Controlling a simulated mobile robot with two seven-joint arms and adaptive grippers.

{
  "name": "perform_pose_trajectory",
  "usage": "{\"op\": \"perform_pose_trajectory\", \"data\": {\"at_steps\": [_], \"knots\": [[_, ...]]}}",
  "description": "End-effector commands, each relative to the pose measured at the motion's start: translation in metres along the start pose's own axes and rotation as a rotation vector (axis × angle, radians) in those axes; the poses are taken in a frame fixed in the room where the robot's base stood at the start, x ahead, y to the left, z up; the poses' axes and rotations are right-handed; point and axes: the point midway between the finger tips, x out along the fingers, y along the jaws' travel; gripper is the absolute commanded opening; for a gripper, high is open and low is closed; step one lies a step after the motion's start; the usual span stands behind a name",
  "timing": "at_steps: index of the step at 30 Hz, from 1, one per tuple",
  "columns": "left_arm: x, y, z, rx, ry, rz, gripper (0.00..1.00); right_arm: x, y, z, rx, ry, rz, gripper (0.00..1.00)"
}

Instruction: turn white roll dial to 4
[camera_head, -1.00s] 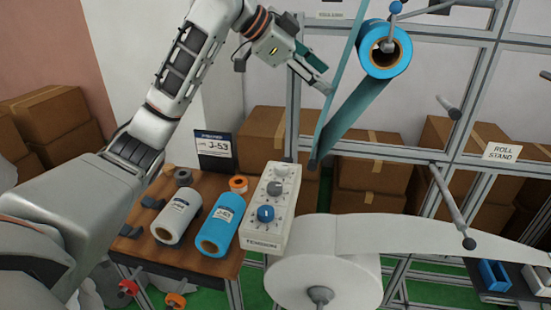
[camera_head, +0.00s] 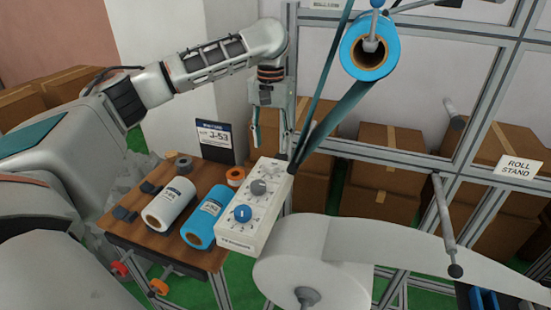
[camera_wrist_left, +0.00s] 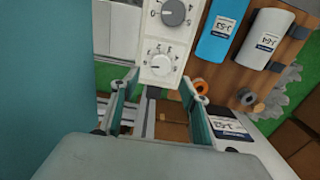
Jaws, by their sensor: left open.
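The white tension panel (camera_head: 236,236) stands at the right edge of the wooden table, with a column of three dials. The white dial (camera_head: 272,169) is at its far end, the grey dial (camera_head: 259,187) in the middle and the blue dial (camera_head: 243,213) nearest. In the left wrist view the white dial (camera_wrist_left: 159,66) shows with printed marks around it, too small to read surely; the grey dial (camera_wrist_left: 173,12) is at the top edge. My left gripper (camera_head: 271,146) points down, open and empty, above the panel's far end. Its fingers (camera_wrist_left: 160,82) flank the white dial in the wrist view, apparently without touching it.
A white roll (camera_head: 172,206) and a blue roll (camera_head: 206,216) lie on the table (camera_head: 146,232) left of the panel. A J-53 sign (camera_head: 214,139) stands behind. A large white roll (camera_head: 296,262) is close on the right. A blue film roll (camera_head: 368,50) hangs above right.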

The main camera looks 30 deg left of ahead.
Motion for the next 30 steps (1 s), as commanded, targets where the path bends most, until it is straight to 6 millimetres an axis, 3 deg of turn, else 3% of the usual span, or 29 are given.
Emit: {"op": "perform_pose_trajectory", "data": {"at_steps": [6,12,24,29,30], "knots": [[0.036,0.0,0.001,0.001,-0.004,0.001,0.45,0.0,0.0,0.0,0.001,0.001,0.0,0.51],[0.059,0.0,0.0,0.002,-0.001,0.001,0.45,0.0,0.0,0.0,0.001,0.002,0.001,0.51],[0.066,0.0,0.0,0.003,0.001,0.001,0.45,0.0,0.001,-0.001,0.001,0.003,0.001,0.51],[0.066,0.0,0.0,0.003,0.001,0.001,0.07,0.0,0.001,-0.001,0.001,0.004,0.001,0.51],[0.066,0.0,0.0,0.003,0.001,0.001,0.07,0.0,0.001,-0.001,0.001,0.004,0.001,0.51]]}}
